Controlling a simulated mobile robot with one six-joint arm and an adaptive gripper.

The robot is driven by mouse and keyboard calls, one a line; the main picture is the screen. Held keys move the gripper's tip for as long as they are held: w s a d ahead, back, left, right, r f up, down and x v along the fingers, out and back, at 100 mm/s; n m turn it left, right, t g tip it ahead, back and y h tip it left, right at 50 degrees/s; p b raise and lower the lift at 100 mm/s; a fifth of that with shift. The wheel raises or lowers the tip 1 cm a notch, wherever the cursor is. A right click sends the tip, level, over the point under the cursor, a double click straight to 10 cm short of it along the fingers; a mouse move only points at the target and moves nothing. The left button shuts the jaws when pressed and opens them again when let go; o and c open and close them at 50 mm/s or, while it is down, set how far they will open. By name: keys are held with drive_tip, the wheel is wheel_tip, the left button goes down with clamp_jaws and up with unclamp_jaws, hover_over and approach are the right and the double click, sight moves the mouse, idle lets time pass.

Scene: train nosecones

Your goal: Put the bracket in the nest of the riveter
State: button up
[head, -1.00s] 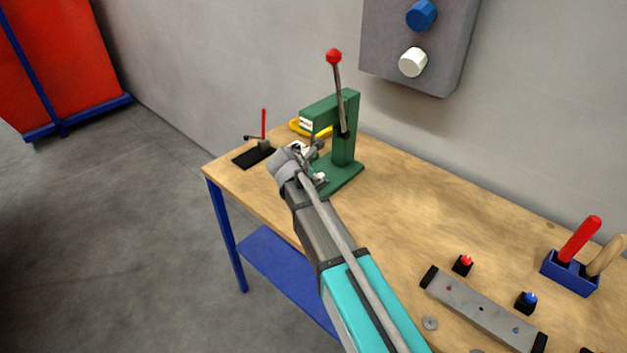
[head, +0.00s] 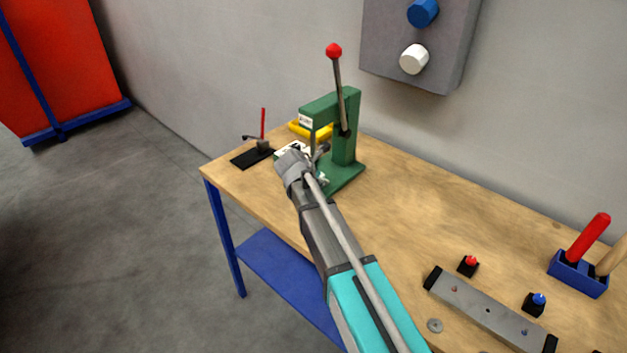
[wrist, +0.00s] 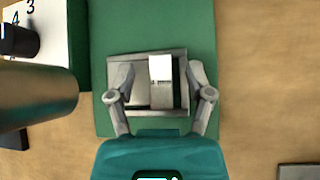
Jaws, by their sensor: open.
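The green riveter (head: 345,140) stands at the far end of the workbench with its red-knobbed lever up. In the wrist view its green base (wrist: 150,25) carries a grey nest (wrist: 146,53). A pale metal bracket (wrist: 161,68) with a bright raised face sits within the nest's outline; whether it is fully seated I cannot tell. My gripper (wrist: 160,82) is open, its two fingers on either side of the bracket and apart from it. In the head view my gripper (head: 318,168) is at the riveter's base, and my arm hides the nest and bracket.
A black plate with a red-handled clamp (head: 262,148) and a yellow item (head: 310,129) lie near the riveter. A grey bar fixture (head: 485,308) and blue tool holder (head: 578,275) are at right. The bench middle is clear.

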drive_tip(key=shift+c, duration=0.3)
clamp_jaws()
drive_tip(key=shift+r, duration=0.2)
wheel_tip(320, 180, up, 2)
drive_tip(key=p, duration=0.2)
drive_tip(key=shift+r+p, duration=0.1)
drive_tip(key=shift+p, duration=0.2)
drive_tip(key=s+d+r+p, duration=0.4)
drive_tip(key=s+r+p, duration=0.6)
drive_tip(key=s, duration=0.3)
drive_tip(key=shift+d+r, duration=0.15)
drive_tip(key=shift+d, duration=0.25)
